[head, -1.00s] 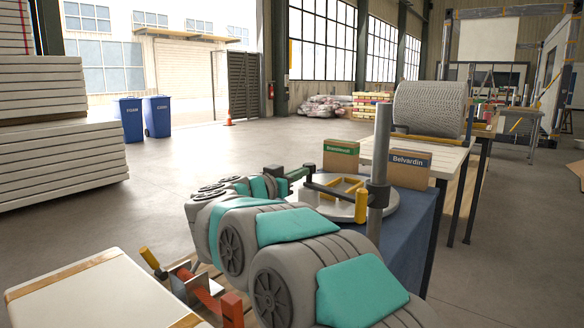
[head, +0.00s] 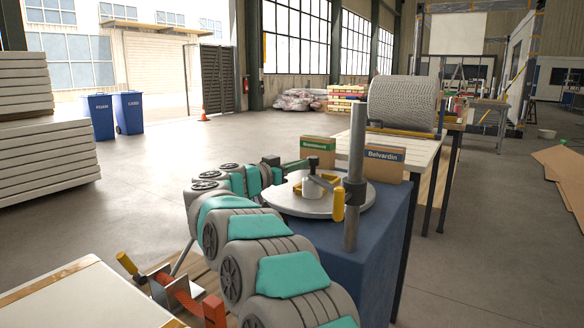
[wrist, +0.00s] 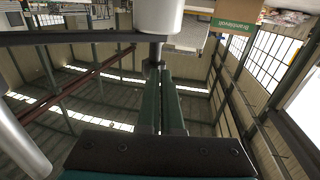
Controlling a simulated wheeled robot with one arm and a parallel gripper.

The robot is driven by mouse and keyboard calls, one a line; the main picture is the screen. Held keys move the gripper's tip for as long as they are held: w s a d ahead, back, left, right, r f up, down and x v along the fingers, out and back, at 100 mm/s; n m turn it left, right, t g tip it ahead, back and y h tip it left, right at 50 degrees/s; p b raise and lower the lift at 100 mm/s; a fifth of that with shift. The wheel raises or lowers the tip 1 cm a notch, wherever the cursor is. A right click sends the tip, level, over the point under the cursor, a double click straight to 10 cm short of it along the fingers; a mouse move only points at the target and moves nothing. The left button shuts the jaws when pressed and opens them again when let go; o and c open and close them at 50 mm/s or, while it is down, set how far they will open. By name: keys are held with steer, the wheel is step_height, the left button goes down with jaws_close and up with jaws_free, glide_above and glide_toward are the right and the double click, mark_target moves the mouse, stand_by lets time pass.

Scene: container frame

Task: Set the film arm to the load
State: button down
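The film arm (head: 327,179) is a dark bar on a grey upright post (head: 355,150) with a yellow handle (head: 338,206). My gripper (head: 299,164) is at the bar's outer end. In the wrist view its green fingers (wrist: 160,72) are nearly together at a dark peg (wrist: 154,54) on the bar (wrist: 70,38) and appear closed on it. The exact contact is hard to see.
The turntable is on a blue base (head: 385,225). Behind it are a box (head: 318,152) with a green label and a Belvardin box (head: 384,162). A pale table (head: 425,150) carries a large grey roll (head: 401,103). The floor to the left is open.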

steer(key=shift+w+d, duration=0.3)
steer(key=shift+d, duration=0.1)
steer(key=shift+d+r, duration=0.1)
steer(key=shift+d, duration=0.2)
steer(key=shift+s+a, duration=0.1)
